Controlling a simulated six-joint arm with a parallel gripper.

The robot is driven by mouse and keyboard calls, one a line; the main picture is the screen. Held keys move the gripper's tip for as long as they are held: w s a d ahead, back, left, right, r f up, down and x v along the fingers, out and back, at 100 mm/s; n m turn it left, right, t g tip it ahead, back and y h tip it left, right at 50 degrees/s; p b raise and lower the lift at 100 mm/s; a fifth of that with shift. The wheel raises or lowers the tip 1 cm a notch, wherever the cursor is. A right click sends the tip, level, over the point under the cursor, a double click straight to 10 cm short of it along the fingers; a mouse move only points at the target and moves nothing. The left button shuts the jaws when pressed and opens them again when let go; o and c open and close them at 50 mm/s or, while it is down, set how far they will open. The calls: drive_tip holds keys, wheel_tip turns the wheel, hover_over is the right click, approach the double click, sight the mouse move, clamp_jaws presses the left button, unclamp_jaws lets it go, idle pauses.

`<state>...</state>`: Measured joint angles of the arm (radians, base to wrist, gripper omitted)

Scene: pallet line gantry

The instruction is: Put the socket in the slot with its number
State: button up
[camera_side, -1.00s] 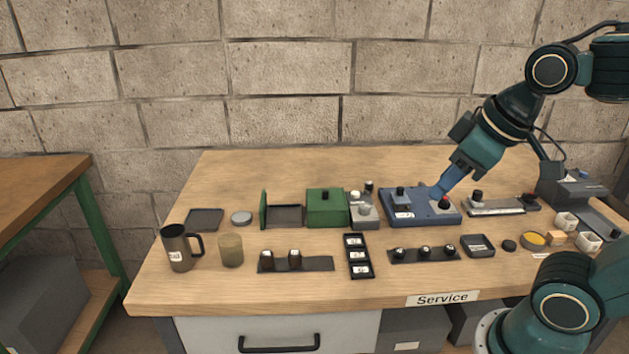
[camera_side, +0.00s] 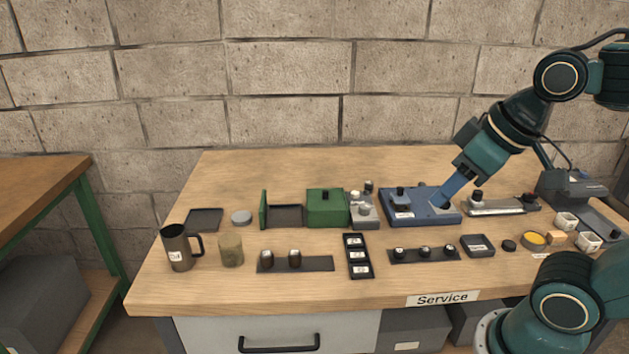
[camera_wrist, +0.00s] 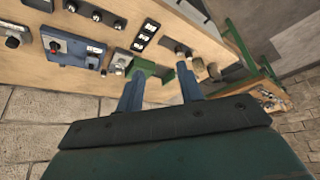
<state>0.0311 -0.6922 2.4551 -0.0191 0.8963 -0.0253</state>
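A black tray (camera_side: 357,272) with three slots, each with a white label, lies mid-bench; it also shows in the wrist view (camera_wrist: 146,34). The numbers are too small to read. Several dark sockets with pale tops stand on two black strips: a row right of the tray, including one socket (camera_side: 425,252), and two to its left, including one (camera_side: 295,259). My gripper (camera_side: 446,196) hangs over or in front of the blue box (camera_side: 420,215), well behind the socket row. In the wrist view my gripper (camera_wrist: 159,72) has its blue fingers apart with nothing between them.
A green box (camera_side: 326,207) and a grey fixture (camera_side: 363,212) stand behind the tray. A mug (camera_side: 178,252) and a tan cylinder (camera_side: 231,250) are at the left. The front bench strip is clear.

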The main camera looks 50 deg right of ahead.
drive_tip(key=w+d+r, duration=0.3)
drive_tip(key=w+d, duration=0.1)
drive_tip(key=w, duration=0.7)
drive_tip(key=n+g+y, duration=0.1)
drive_tip(key=n, duration=0.2)
hover_over(371, 183)
drive_tip(key=s, duration=0.2)
drive_tip(key=f, duration=2.4)
drive_tip(key=shift+s+d+f, duration=0.15)
drive_tip(key=shift+d+f, duration=0.1)
drive_tip(key=shift+w+f, duration=0.2)
drive_tip(key=shift+f, duration=0.25)
drive_tip(key=shift+f, duration=0.1)
drive_tip(key=shift+x, duration=2.55)
